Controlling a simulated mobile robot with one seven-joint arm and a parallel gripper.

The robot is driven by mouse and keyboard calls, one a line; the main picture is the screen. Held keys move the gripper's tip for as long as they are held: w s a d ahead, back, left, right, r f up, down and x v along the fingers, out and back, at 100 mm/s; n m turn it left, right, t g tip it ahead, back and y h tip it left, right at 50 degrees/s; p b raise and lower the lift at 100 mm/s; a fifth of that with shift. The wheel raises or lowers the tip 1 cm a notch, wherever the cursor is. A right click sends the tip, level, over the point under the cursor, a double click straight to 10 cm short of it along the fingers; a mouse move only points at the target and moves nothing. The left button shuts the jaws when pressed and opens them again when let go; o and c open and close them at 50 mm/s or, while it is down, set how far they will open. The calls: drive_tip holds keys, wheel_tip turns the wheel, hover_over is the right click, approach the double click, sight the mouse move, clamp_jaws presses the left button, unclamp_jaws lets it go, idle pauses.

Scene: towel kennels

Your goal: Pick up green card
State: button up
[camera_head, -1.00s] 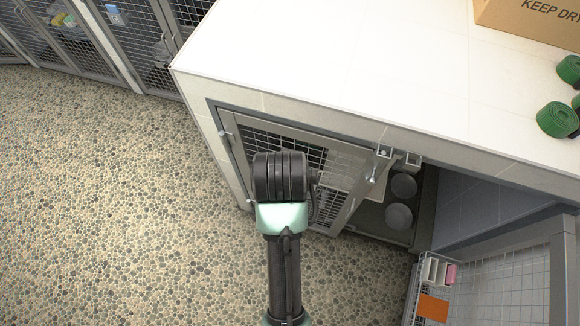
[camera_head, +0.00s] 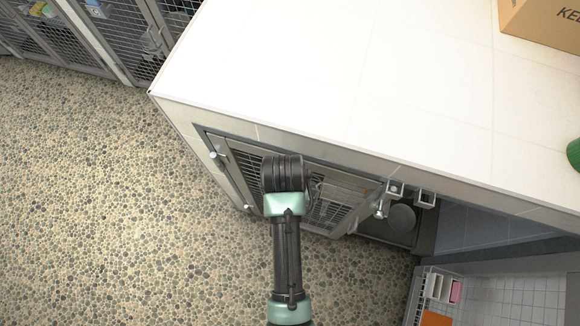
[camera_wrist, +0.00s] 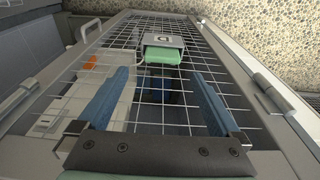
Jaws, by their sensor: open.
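In the wrist view, a small pale green piece (camera_wrist: 161,57), which looks like the green card, shows below a light grey plate with a dark symbol at the wire mesh door (camera_wrist: 110,45). I cannot tell how it is held there. My gripper (camera_wrist: 159,80) is open, its two blue fingers apart and nothing visibly held between them. The green piece is ahead, between the fingertip directions; its distance is unclear. In the head view, my dark wrist is in front of the mesh door (camera_head: 330,185), hiding part of it. The card and fingers cannot be made out there.
A white tiled counter (camera_head: 300,60) stands over the kennel, with a cardboard box (camera_head: 545,25) and a green roll (camera_head: 574,154) on it. A wire basket (camera_head: 415,300) with an orange item (camera_head: 436,318) is at lower right. The pebbled floor (camera_head: 110,220) at left is clear.

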drive_tip(key=shift+w+f, duration=0.25)
drive_tip(key=shift+f, duration=1.3)
drive_tip(key=shift+w+f, duration=0.2)
drive_tip(key=shift+f, duration=1.35)
clamp_jaws()
